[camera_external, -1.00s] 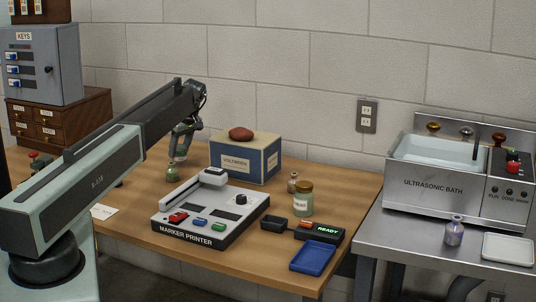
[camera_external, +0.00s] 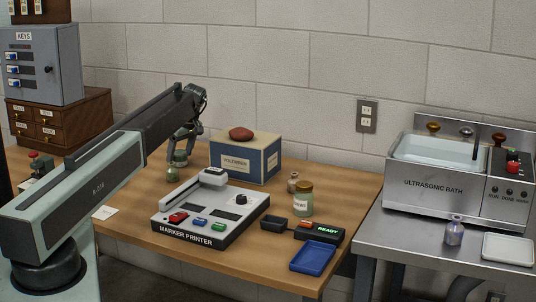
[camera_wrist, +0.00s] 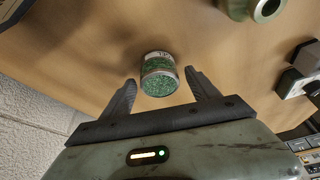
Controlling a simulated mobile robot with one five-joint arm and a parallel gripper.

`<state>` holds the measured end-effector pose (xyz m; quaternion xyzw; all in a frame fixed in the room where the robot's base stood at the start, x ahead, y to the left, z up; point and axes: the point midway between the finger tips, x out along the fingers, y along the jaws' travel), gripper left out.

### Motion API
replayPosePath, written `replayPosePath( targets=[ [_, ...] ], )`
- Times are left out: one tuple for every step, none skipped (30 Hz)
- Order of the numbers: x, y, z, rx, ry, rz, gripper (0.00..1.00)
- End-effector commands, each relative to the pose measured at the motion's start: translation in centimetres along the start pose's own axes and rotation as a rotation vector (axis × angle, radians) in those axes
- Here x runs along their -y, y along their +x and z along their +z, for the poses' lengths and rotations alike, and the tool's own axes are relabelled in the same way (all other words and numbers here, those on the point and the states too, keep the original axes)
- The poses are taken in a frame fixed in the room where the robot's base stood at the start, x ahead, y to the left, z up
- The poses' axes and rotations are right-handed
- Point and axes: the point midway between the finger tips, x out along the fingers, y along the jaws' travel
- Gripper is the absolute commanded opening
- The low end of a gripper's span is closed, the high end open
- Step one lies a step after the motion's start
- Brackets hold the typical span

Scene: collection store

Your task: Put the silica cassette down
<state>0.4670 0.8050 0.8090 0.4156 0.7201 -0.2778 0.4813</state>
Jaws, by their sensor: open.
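The silica cassette (camera_wrist: 158,78), a small clear cylinder of green beads with a pale labelled band, sits between the fingers of my gripper (camera_wrist: 160,82) in the wrist view. The gripper is open, and a narrow gap shows on each side of the cassette. In the external view my gripper (camera_external: 183,150) is low over the wooden table (camera_external: 135,205), left of the blue box. A small green item there (camera_external: 180,158) looks like the cassette, partly hidden by the fingers. I cannot tell exactly how its base meets the table.
A green bottle (camera_external: 172,174) stands close to the gripper, on its near side. The marker printer (camera_external: 205,218) is nearer and to the right. The blue box (camera_external: 245,158) with a red lump on top is right of the gripper. A jar (camera_external: 303,200) and blue tray (camera_external: 314,257) are farther right.

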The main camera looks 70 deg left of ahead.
Motion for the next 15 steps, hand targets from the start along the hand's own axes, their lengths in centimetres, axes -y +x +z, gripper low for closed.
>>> replayPosePath(
  targets=[
    [0.0, -1.0, -0.1, 0.000, 0.001, 0.000, 0.70],
    [0.0, -1.4, -0.2, 0.000, 0.001, 0.000, 0.70],
    [0.0, -2.1, -0.2, 0.000, 0.001, 0.000, 0.70],
    [0.0, -2.7, -0.2, 0.000, 0.001, 0.000, 0.70],
    [0.0, -3.3, -0.3, 0.000, 0.001, 0.000, 0.70],
    [0.1, -4.2, -0.3, 0.000, 0.001, 0.000, 0.70],
    [0.1, -5.0, -0.4, 0.000, 0.000, 0.000, 0.70],
    [0.1, -5.7, -0.4, 0.000, 0.000, 0.000, 0.70],
    [0.1, -6.7, -0.4, 0.000, 0.000, 0.000, 0.70],
    [0.1, -7.5, -0.4, 0.000, 0.001, 0.000, 0.70],
    [0.1, -8.2, -0.4, 0.000, 0.001, 0.000, 0.70],
    [0.0, -9.2, -0.4, 0.000, 0.002, 0.000, 0.70],
    [0.0, -9.8, -0.4, 0.000, 0.002, 0.000, 0.70],
    [0.0, -10.4, -0.4, 0.000, 0.002, 0.000, 0.70],
    [0.0, -11.0, -0.3, 0.000, 0.001, 0.000, 0.70]
  ],
)
